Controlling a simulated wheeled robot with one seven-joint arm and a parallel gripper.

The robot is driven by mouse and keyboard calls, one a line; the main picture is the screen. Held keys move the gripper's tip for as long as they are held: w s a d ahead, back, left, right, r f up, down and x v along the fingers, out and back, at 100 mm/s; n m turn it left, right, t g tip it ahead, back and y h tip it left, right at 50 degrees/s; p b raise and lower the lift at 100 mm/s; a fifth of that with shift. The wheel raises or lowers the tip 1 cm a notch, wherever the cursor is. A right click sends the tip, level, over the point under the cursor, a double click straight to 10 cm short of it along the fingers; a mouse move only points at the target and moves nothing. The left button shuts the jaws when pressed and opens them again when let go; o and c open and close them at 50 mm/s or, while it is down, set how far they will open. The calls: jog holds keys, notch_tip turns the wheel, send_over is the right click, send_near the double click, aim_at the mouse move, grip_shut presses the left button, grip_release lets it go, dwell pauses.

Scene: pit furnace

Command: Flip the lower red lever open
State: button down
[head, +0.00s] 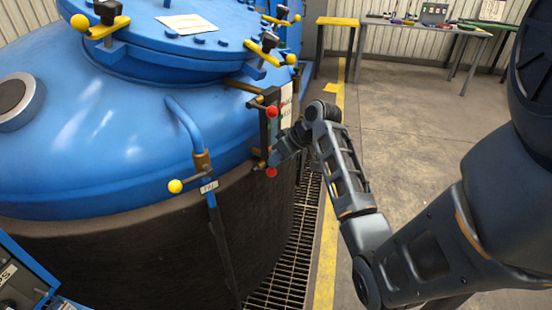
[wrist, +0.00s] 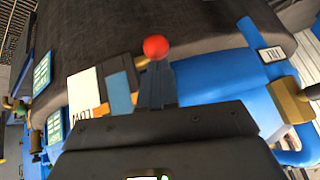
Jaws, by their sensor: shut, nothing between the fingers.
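The lower red lever shows as a red ball knob (head: 271,172) on the side of the blue tank, below a second, upper red knob (head: 272,111). My gripper (head: 273,158) is at the tank side, just above the lower knob in the head view. In the wrist view a red knob (wrist: 156,47), apparently the lower one, is just beyond the tips of my shut fingers (wrist: 156,68). The fingers hold nothing. I cannot tell whether they touch the knob or lever. The lever's arm is mostly hidden behind the fingers.
The blue tank (head: 110,140) fills the left. A yellow-knobbed valve (head: 175,186) on a pipe stands left of the levers. A floor grating (head: 292,245) runs beside the tank, with open floor (head: 400,120) to the right. A table (head: 425,25) stands at the back.

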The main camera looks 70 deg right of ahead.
jog(key=shift+f, duration=0.2)
jog(key=shift+a+f+t+b, duration=0.15)
jog(key=shift+f+t+b, duration=0.35)
jog(key=shift+b, duration=0.55)
jog(key=f+t+b, duration=0.1)
jog(key=b, duration=0.1)
jog(key=s+t+b, duration=0.1)
jog(key=b, duration=0.1)
jog(key=s+f+t+h+b, duration=0.1)
jog(key=b, duration=0.1)
jog(key=shift+s+a+f, duration=0.1)
jog(key=shift+a+f, duration=0.15)
jog(key=shift+f, duration=0.1)
jog(key=shift+r, duration=0.1)
